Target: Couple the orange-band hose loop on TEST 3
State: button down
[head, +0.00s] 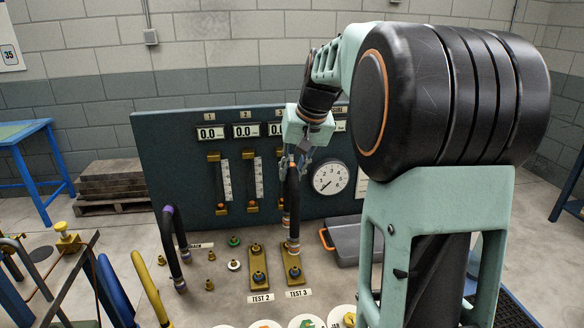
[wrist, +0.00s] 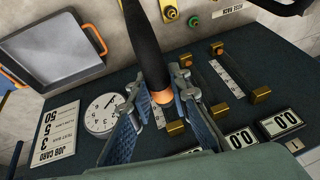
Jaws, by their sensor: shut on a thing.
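The orange-band hose loop (head: 294,190) is a black hose, upright in the head view, with its lower end at the brass TEST 3 plate (head: 296,283). I cannot tell whether that end is seated on a stud or just above it. My gripper (head: 297,160) is shut on the upper part of the hose. In the wrist view my gripper (wrist: 160,90) has its fingers on both sides of the black hose (wrist: 142,38), near an orange band. The TEST 3 label (head: 298,293) lies in front of the plate. My fingers hide part of the hose top.
The TEST 2 plate (head: 257,270) with studs is just left. A purple-banded hose loop (head: 170,232) stands further left. A grey tray (head: 352,248) with an orange handle is to the right. The gauge panel (head: 165,160) rises behind. Round discs (head: 306,322) lie in front.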

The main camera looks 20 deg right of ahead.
jog(key=shift+f+b, duration=1.55)
jog(key=shift+f, duration=1)
jog(key=shift+d, duration=0.15)
jog(key=shift+f+b, duration=0.85)
jog(key=shift+f, duration=0.6)
dwell(0.6)
jog(key=c, duration=1.7)
grip_release()
jog(key=shift+d, duration=0.15)
jog(key=shift+f, duration=0.1)
jog(key=v, duration=1.2)
